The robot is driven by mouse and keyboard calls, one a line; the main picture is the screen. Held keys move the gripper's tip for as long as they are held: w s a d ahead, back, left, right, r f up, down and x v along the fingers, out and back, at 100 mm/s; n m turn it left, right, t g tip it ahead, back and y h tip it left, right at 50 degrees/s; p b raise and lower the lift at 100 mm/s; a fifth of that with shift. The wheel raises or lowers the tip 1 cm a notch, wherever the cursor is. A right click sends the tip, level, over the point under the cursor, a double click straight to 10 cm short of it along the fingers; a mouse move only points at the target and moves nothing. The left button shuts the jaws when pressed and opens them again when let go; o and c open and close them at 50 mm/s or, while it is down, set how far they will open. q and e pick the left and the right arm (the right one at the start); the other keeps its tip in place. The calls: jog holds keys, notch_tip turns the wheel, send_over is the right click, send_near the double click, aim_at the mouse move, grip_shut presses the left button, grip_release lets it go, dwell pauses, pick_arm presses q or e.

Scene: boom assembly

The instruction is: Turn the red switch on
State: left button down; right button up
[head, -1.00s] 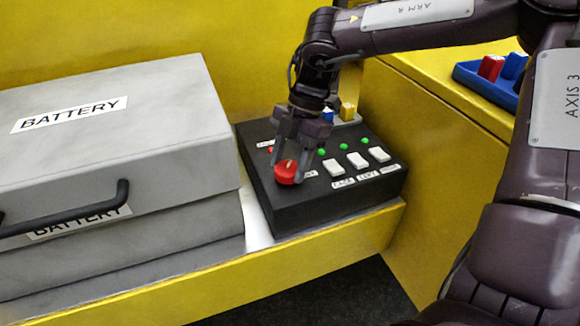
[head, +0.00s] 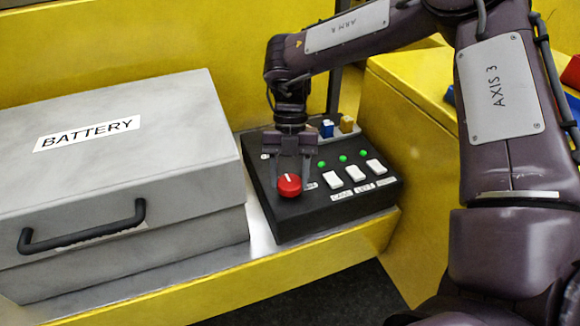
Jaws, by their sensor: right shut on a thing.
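The red switch (head: 289,186) is a round red knob with a white mark on top. It sits at the front left of the black control box (head: 335,206). The white mark points roughly toward the back of the box. My right gripper (head: 291,177) reaches down from behind, with its fingers on either side of the knob, shut on it. The gripper hides part of the panel behind the knob. My left gripper is not in view.
Several white rocker switches (head: 355,174) and green lights (head: 343,158) are right of the knob. A blue block (head: 326,128) and a yellow one (head: 346,124) stand behind. A grey battery case (head: 120,160) with a black handle stands close on the left. Yellow walls surround the ledge.

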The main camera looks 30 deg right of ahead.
dwell(0.3)
jog(key=o, duration=1)
jog(key=shift+c, duration=0.2)
jog(key=p+v, duration=0.1)
jog(key=v, duration=0.6)
jog(key=shift+w+r+p, duration=0.2)
jog(key=shift+r+p, duration=0.15)
jog(key=shift+p, duration=0.05)
